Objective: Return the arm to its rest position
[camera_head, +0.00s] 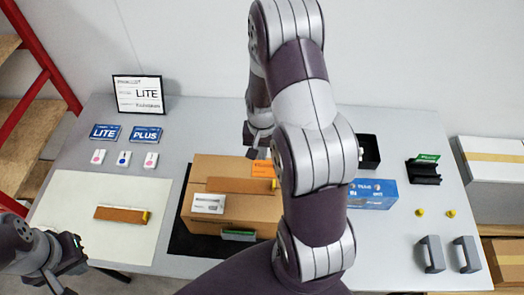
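My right arm rises through the middle of the head view, bent high over the table (400,230). Its gripper (256,140) points down behind the forearm, above the back edge of a cardboard box (252,207). Its fingers are small and partly hidden, so I cannot tell whether they are open. My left gripper (72,256) is at the lower left, near the front edge of a cream mat (75,205). Its fingers are dark and seen at an angle, so their opening is unclear. I see nothing held in either gripper.
A brown strip (122,215) lies on the mat. A black open box (368,151), a blue box (373,193) and a black holder (423,172) are right of my arm. Grey handles (432,254) stand front right. A sign (138,94) stands at the back left.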

